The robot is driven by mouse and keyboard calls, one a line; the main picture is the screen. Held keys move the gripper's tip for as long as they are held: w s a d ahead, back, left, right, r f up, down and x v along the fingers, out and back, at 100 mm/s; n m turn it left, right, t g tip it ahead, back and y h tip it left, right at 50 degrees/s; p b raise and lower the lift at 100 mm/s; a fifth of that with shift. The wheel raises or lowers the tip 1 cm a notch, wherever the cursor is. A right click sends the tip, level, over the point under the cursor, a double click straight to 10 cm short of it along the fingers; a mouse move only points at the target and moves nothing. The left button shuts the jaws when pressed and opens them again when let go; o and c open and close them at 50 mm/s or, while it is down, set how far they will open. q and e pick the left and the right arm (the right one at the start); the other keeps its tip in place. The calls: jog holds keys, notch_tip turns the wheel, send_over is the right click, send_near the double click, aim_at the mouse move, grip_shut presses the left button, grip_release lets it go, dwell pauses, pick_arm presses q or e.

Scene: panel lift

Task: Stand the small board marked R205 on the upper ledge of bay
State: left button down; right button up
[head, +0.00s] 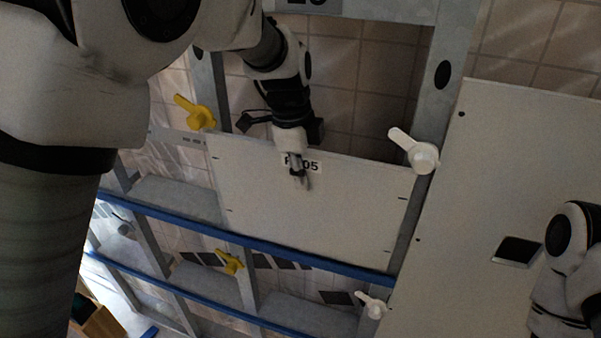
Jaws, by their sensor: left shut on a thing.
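The small white board marked R205 (310,220) stands almost upright in the bay, between two grey metal posts. My left gripper (298,178) is shut on its top edge, at the label, and covers part of the marking. The board's lower edge meets the blue-edged upper ledge (170,213); I cannot tell whether it rests on it. A yellow latch (195,111) is by the board's upper left corner and a white latch (414,151) by its upper right corner. My right arm shows at the right edge, but its gripper is out of view.
A lower blue-edged ledge (180,291) runs below, with a yellow latch (229,262) and a white latch (372,305) near it. A large white panel (480,190) fills the right side. Tiled wall shows behind. A wooden box (100,324) is at the lower left.

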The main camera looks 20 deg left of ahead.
pick_arm(q)
jog(key=shift+w+r, duration=0.1)
dwell(0.3)
jog(key=shift+w+r+g+p, duration=0.1)
jog(key=shift+w+g+p, duration=0.3)
jog(key=shift+w+p, duration=0.6)
jog(key=shift+s+p, duration=0.2)
jog(key=shift+p, duration=0.1)
jog(key=shift+s, duration=0.1)
jog(key=shift+f+b, duration=0.35)
jog(key=shift+f, duration=0.7)
dwell(0.9)
jog(key=shift+f, duration=0.3)
dwell(1.5)
jog(key=shift+p, duration=0.3)
dwell(0.7)
